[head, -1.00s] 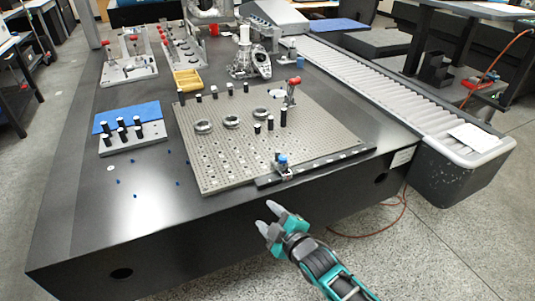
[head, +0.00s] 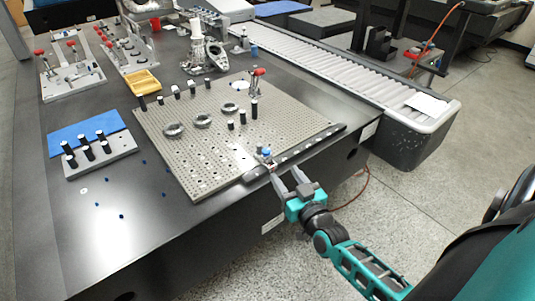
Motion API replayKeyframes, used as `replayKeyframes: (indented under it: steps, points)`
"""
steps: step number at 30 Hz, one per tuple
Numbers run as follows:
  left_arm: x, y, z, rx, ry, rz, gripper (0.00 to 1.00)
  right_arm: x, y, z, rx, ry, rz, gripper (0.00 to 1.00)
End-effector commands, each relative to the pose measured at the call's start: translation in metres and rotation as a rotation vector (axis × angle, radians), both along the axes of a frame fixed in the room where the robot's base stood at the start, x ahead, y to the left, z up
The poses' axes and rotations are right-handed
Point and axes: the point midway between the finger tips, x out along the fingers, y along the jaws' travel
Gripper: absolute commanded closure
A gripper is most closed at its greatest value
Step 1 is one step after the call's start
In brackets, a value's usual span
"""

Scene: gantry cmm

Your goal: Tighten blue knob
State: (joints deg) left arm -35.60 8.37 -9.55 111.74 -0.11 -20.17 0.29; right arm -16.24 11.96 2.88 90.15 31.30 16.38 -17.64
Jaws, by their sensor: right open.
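The blue knob (head: 266,153) sits on a small clamp on the dark rail (head: 300,152) along the front right edge of the perforated grey plate (head: 215,153). My right gripper (head: 281,178) is open, its two grey fingers pointing at the knob from the front edge of the table. The fingertips are just short of the knob or beside it; I cannot tell whether they touch the clamp. My left gripper is out of the picture.
Metal rings (head: 203,121) and black pins stand on the plate. A red-topped clamp (head: 256,82) rises at its far right corner. A roller conveyor (head: 350,85) runs along the right. The table (head: 140,215) is mostly clear at front left, apart from small blue bits.

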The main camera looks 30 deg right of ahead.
Motion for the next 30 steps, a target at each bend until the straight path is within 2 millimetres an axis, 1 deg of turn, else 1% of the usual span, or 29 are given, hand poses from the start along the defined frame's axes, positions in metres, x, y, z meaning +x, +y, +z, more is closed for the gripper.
replayKeyframes:
  steps: [1,3,9,12,15,21,29,30]
  points:
    - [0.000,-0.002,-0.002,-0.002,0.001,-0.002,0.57,0.011,-0.001,0.000,0.000,-0.003,0.001,0.47]
    - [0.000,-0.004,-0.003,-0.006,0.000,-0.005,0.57,0.026,-0.003,0.000,-0.004,-0.004,0.001,0.47]
    - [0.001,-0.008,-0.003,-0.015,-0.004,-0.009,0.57,0.064,-0.009,-0.001,-0.002,-0.002,0.001,0.47]
    - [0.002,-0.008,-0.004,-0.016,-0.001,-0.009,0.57,0.080,-0.011,-0.001,-0.004,0.000,0.002,0.47]
    - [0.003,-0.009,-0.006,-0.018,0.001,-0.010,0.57,0.091,-0.012,-0.001,-0.003,0.001,0.002,0.47]
    - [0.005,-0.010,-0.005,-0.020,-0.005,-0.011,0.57,0.102,-0.014,-0.001,-0.004,0.003,0.002,0.47]
    - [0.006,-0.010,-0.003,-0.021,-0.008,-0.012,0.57,0.103,-0.014,0.000,-0.004,0.003,0.002,0.47]
    - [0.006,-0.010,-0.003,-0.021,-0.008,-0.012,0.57,0.103,-0.014,0.000,-0.004,0.003,0.002,0.49]
